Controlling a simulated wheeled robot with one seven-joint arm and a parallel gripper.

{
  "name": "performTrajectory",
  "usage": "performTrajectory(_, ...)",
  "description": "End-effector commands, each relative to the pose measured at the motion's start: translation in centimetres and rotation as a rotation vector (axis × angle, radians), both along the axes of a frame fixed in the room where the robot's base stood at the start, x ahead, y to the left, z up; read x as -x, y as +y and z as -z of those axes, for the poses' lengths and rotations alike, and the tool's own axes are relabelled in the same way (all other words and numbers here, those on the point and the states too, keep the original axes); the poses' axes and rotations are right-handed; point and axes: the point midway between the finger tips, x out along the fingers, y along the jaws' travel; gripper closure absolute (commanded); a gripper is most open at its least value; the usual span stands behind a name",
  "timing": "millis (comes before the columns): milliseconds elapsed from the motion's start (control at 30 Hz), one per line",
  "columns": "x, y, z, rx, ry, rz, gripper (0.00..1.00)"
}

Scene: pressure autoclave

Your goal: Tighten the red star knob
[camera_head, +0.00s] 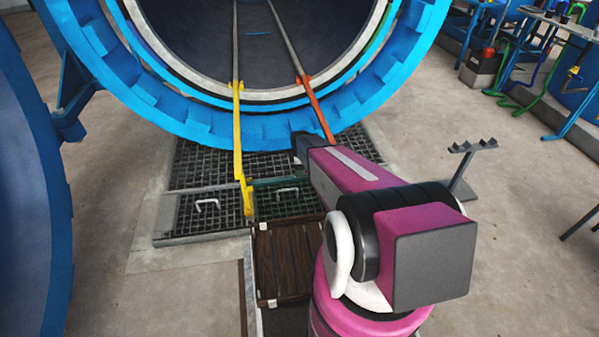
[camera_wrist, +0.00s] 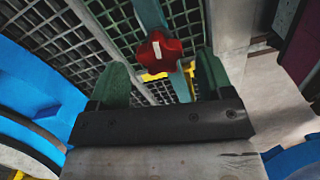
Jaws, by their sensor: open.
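The red star knob (camera_wrist: 158,50) shows in the wrist view, on a blue-green bar (camera_wrist: 150,14) with yellow parts beside it. My gripper (camera_wrist: 162,80) is open in the wrist view, with its two green fingers apart. The knob appears between and just beyond the fingertips, and nothing is held. I cannot tell whether a finger touches it. In the head view the knob cannot be made out, and my arm hides the gripper.
The blue autoclave ring (camera_head: 270,130) stands ahead, with a yellow rail (camera_head: 238,130) and an orange rail (camera_head: 315,108) coming out of it. Below lies a dark floor grating (camera_head: 210,165). A grey stand (camera_head: 462,165) is at the right.

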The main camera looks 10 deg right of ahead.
Motion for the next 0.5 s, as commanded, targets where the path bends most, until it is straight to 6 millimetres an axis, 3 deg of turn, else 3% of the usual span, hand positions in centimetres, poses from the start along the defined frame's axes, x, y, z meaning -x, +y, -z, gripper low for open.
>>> performTrajectory(200, 0.0, 0.0, 2.2, 0.0, 0.0, 0.001, 0.27)
performTrajectory(500, 0.0, 0.0, 2.5, 0.0, -0.001, 0.001, 0.27)
